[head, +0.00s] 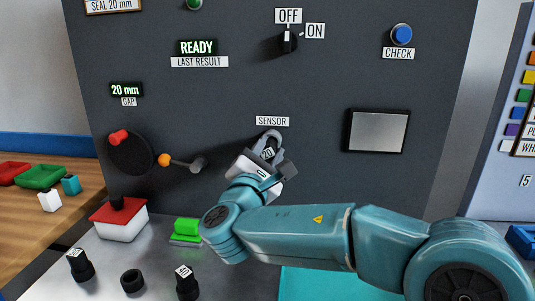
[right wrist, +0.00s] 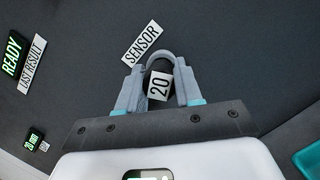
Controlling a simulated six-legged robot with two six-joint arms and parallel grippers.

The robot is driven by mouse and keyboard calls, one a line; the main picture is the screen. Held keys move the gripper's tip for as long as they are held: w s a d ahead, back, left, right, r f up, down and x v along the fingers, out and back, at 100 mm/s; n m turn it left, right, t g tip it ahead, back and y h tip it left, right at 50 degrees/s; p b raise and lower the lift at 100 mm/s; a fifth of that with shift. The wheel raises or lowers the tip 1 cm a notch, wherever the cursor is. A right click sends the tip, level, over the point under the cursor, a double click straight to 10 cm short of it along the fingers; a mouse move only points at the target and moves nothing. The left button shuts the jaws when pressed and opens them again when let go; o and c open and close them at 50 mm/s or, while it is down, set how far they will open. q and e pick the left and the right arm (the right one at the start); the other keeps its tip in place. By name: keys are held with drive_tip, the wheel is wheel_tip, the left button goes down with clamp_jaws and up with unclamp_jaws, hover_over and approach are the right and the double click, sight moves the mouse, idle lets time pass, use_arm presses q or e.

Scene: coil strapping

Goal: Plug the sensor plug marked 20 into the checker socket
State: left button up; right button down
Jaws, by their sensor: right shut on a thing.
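The sensor plug marked 20 (head: 268,153) is dark with a white label, and it also shows in the right wrist view (right wrist: 159,86). My right gripper (head: 270,148) is shut on it, one grey finger on each side, in front of the dark panel just below the SENSOR label (head: 272,121). A grey ring of the checker socket (right wrist: 158,57) arches around the plug's far end. The plug's tip is hidden, so I cannot tell how deep it sits. My left gripper is not in view.
Two black plugs with white labels (head: 80,266) (head: 187,284) and a black ring (head: 132,281) stand on the grey ledge, near a green block (head: 187,229) and a red-topped box (head: 118,218). The panel carries a CHECK button (head: 401,34), an OFF/ON knob (head: 288,41) and a READY display (head: 197,47).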

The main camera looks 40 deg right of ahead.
drive_tip(key=shift+w+d, duration=0.4)
drive_tip(key=shift+d, duration=0.15)
drive_tip(key=c, duration=0.7)
unclamp_jaws()
drive_tip(key=shift+o, duration=0.2)
drive_tip(key=shift+a, duration=0.1)
drive_tip(key=v, duration=1.6)
drive_tip(key=shift+s+b, duration=0.15)
drive_tip(key=shift+b, duration=0.15)
drive_tip(key=shift+f, duration=0.1)
